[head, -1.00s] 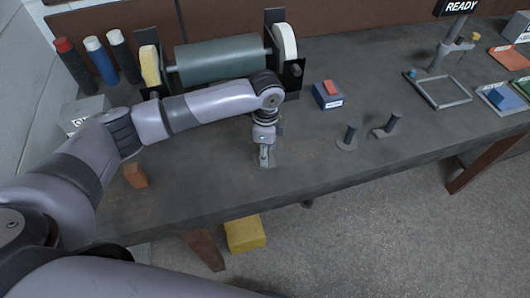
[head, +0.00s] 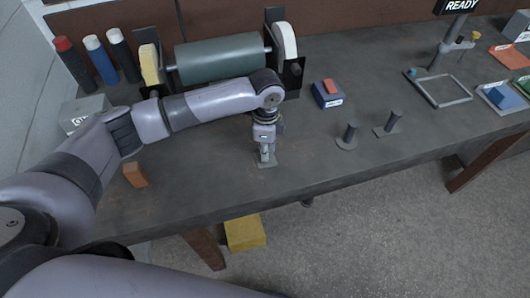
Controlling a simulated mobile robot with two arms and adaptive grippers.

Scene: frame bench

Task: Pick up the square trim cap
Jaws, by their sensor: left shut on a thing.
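My left gripper (head: 267,153) points down over the front middle of the dark bench (head: 310,165). It is shut on a small grey piece with a flat, square-looking base (head: 266,164), which appears to be the square trim cap. The fingers hide its upper part. The base is at or just above the bench top; I cannot tell whether it touches. To the right stand two dark posts on flat bases, one on a round base (head: 347,142) and one on a longer base (head: 387,130). My right gripper is not in view.
A green roller (head: 220,60) between dark brackets stands behind my left arm. A blue box with a red block (head: 327,95) sits to the right. An orange block (head: 135,174) lies at left. A grey frame (head: 440,89) lies farther right. Bench is clear near the front edge.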

